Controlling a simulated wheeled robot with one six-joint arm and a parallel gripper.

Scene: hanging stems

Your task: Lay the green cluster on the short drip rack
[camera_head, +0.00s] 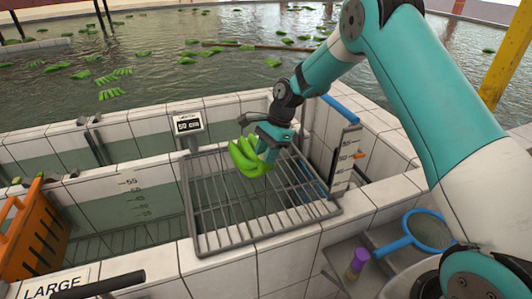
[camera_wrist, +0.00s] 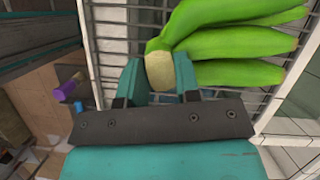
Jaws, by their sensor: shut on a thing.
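The green cluster (camera_head: 246,160) is a hand of green bananas with a pale crown. My gripper (camera_head: 269,146) is shut on the crown, as the wrist view also shows (camera_wrist: 160,72). The banana fingers (camera_wrist: 240,45) spread to the upper right in the wrist view. The cluster is over the grey metal drip rack (camera_head: 268,233), near its middle and back part in the head view. I cannot tell whether its underside touches the bars. The rack lies across the tiled basin, and its bars look otherwise empty.
A display reading 50 cm (camera_head: 188,124) stands at the rack's back left. A scale post (camera_head: 346,158) stands at its right. An orange crate (camera_head: 36,235) is at left, and a blue-rimmed net (camera_head: 432,232) and purple-handled tool (camera_head: 357,262) are at lower right.

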